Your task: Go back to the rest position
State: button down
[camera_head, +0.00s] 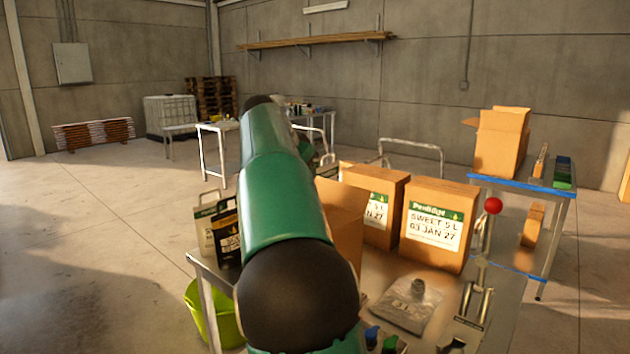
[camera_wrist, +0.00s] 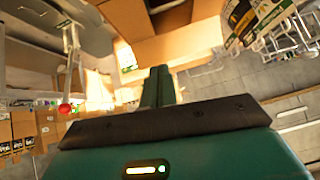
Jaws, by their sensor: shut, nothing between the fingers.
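My gripper (camera_wrist: 158,72) shows in the wrist view, its green fingers together with nothing between them. Beyond the fingertips is a brown cardboard box (camera_wrist: 175,38), which looks open; I cannot tell how far off it is. In the head view my green arm reaches away over the bench and hides my gripper. An open brown box (camera_head: 343,215) shows partly from behind the arm's right side.
Two labelled boxes (camera_head: 437,226) stand on the bench (camera_head: 490,325), with a clear bag (camera_head: 410,303) before them. A red-knobbed lever (camera_head: 493,206) is at right. Dark and pale cans (camera_head: 226,236) stand left of my arm, above a lime bucket (camera_head: 205,315). The left floor is clear.

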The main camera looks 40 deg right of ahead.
jog(key=shift+a+r, duration=0.2)
jog(key=shift+a, duration=0.05)
jog(key=s+a+f+n+t+y, duration=0.1)
jog(key=s+a+f+n+y, duration=0.15)
jog(key=a, duration=0.45)
jog(key=s+a+f+n+t+y, duration=0.1)
jog(key=s+a+f+n, duration=0.25)
jog(key=a, duration=0.45)
jog(key=s+a+f+n+t+y, duration=0.1)
jog(key=s+a+f+n+y, duration=0.2)
jog(key=a, duration=0.4)
jog(key=s+a+f+n+t+y, duration=0.1)
jog(key=s+a+f+n+y, duration=0.1)
jog(key=s+a+f+n, duration=0.6)
jog(key=s+a+f, duration=0.5)
jog(key=s+a, duration=0.2)
jog(key=a, duration=0.2)
jog(key=shift+f+n, duration=0.2)
jog(key=shift+n, duration=0.2)
